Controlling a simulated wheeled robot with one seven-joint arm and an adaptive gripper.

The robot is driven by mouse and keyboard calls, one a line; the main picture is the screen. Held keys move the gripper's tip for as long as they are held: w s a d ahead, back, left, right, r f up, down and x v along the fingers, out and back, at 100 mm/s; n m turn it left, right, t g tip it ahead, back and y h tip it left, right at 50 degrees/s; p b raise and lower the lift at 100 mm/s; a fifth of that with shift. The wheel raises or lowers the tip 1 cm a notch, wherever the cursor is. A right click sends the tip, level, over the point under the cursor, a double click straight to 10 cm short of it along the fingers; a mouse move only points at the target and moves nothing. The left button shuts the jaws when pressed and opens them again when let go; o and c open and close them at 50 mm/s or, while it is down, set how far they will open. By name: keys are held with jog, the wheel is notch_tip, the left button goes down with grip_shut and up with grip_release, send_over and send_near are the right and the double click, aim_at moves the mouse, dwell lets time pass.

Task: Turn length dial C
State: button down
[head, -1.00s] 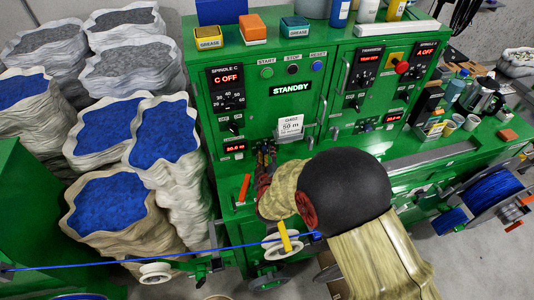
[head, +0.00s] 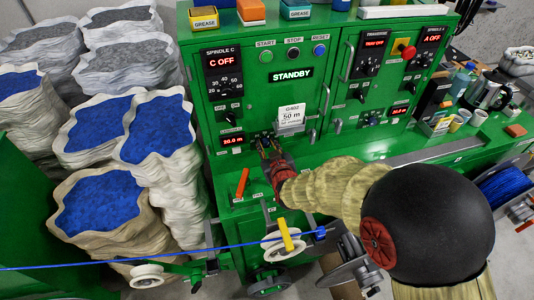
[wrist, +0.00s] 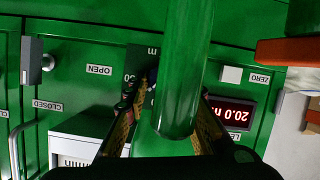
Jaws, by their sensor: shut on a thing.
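My gripper (head: 264,143) is at the lower right of the left green cabinet panel, just right of the red length display reading 20.0 m (head: 231,140). Its two fingers (wrist: 168,108) stand on either side of length dial C, which is mostly hidden; I take them to be shut on its knob. In the wrist view the picture is upside down, and part of the dial's printed scale (wrist: 130,76) shows beside the left finger. A thick green round bar hides the middle of the grip. The display (wrist: 232,112) also shows here.
An orange-red handle (head: 242,183) stands below left. A blue cable (head: 150,258) runs across the front to a pulley. Bags of blue material stand at left.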

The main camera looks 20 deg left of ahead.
jog(key=m+b, duration=0.1)
jog(key=m+g+y+b, duration=0.1)
jog(key=shift+w+d+f+m+b, duration=0.1)
jog(key=shift+d+f+m+b, duration=0.1)
jog(key=shift+f+m+b, duration=0.15)
jog(key=shift+r+m+y, duration=0.25)
jog(key=shift+m+y, duration=0.45)
jog(key=shift+m, duration=0.05)
jog(key=shift+m+g+y+p, duration=0.35)
jog(key=shift+m+y, duration=0.25)
jog(key=shift+m, duration=0.5)
jog(key=c, duration=1.6)
grip_release()
jog(key=shift+w, duration=0.1)
jog(key=shift+o, duration=0.5)
jog(key=v, duration=1.2)
